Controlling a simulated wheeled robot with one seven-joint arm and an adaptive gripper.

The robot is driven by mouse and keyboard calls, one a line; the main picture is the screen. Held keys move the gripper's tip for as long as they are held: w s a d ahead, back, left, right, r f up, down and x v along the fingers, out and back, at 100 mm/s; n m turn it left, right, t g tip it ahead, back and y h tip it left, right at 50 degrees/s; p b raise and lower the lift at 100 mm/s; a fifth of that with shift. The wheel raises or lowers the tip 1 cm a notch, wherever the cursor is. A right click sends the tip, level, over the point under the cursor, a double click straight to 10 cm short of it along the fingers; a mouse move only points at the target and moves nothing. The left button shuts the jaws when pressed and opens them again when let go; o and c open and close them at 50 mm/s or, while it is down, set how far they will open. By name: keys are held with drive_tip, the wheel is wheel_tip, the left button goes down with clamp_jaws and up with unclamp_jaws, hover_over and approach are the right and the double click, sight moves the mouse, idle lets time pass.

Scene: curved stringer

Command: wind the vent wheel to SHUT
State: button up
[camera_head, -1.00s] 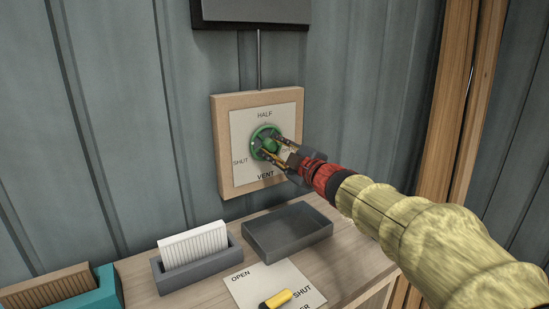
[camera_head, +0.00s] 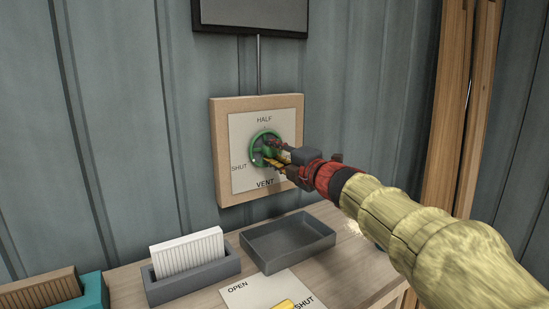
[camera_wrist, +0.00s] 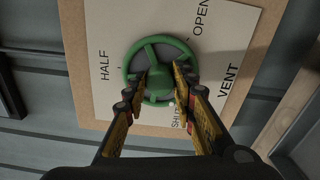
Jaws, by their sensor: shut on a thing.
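The vent wheel (camera_head: 257,144) is green, with a rim, spokes and a round hub. It sits on a white dial plate (camera_head: 241,127) marked HALF, SHUT and VENT in the head view. The wheel also shows in the wrist view (camera_wrist: 139,50), where OPEN is readable and the SHUT label is partly covered. My gripper (camera_head: 268,156) is at the wheel, its fingers (camera_wrist: 160,78) on either side of the green hub and shut on the wheel. A small pale mark on the wheel's lower rim lies close to the SHUT label in the wrist view. My fingers hide part of the rim.
A wooden backing board (camera_head: 219,150) carries the dial on a ribbed grey wall. Below, the bench holds an empty dark tray (camera_head: 290,262), a grey holder (camera_head: 196,282) with white cards, a teal holder (camera_head: 95,292) and an OPEN/SHUT card (camera_head: 250,292). Wooden posts (camera_head: 450,120) stand at right.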

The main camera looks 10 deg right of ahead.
idle(0.4)
drive_tip(key=o, duration=1.2)
drive_tip(key=shift+c, duration=0.2)
drive_tip(key=v, duration=1.2)
